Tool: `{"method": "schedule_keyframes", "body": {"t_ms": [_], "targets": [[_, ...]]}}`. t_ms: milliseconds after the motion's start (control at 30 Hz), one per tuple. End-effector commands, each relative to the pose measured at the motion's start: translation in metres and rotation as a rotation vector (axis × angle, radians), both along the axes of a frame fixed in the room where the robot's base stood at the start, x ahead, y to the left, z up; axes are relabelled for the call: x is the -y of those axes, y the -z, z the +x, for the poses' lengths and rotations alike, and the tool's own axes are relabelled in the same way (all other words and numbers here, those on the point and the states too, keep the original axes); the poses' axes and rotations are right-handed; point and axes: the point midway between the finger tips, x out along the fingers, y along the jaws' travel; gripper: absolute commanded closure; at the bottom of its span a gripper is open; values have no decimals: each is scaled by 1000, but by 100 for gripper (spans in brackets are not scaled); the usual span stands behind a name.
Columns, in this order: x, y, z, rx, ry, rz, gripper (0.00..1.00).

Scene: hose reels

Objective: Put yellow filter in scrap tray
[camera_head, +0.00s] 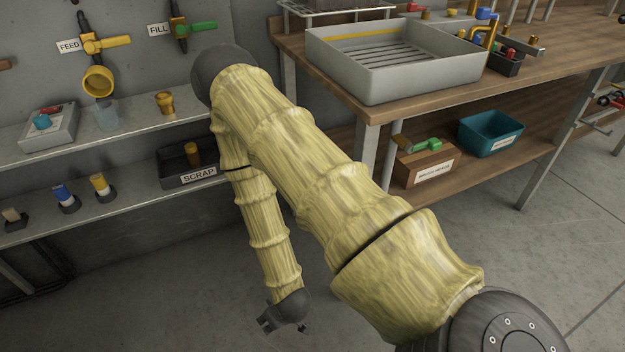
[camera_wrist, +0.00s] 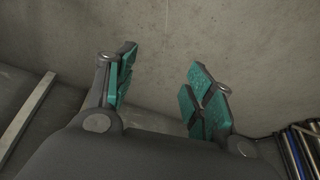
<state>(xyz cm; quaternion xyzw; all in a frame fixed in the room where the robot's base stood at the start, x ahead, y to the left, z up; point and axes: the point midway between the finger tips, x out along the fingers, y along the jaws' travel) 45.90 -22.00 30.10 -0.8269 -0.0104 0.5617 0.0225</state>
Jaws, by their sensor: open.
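The yellow filter (camera_head: 101,185), a small yellow cylinder with a pale lower part, stands upright in a dark round holder on the lower shelf. The scrap tray (camera_head: 196,179) is a dark open box labelled SCRAP, to its right on the same shelf. A brownish-amber piece (camera_head: 192,154) is in the tray. My arm hides the tray's right end. My gripper (camera_head: 285,326) hangs low over the floor, to the right of and below the shelf, apart from the filter and tray. In the wrist view my gripper (camera_wrist: 160,82) is open, with nothing between its green pads.
A blue-topped cylinder (camera_head: 65,196) and a beige-topped one (camera_head: 13,217) stand left of the filter. The upper shelf (camera_head: 135,124) overhangs, carrying a clear cup (camera_head: 105,115) and a yellow cup (camera_head: 165,103). A wooden bench (camera_head: 373,112) stands at right.

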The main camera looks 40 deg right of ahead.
Motion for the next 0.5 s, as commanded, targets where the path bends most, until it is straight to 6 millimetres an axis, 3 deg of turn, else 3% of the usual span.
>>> {"method": "schedule_keyframes", "body": {"t_ms": [33,100,200,333,500], "targets": [[0,6,-35,-83,0,-5,47],[2,10,-75,-185,4,-13,47],[5,10,-119,-293,12,-23,47],[7,9,-148,-367,18,-31,47],[7,8,-154,-383,21,-33,47]]}}
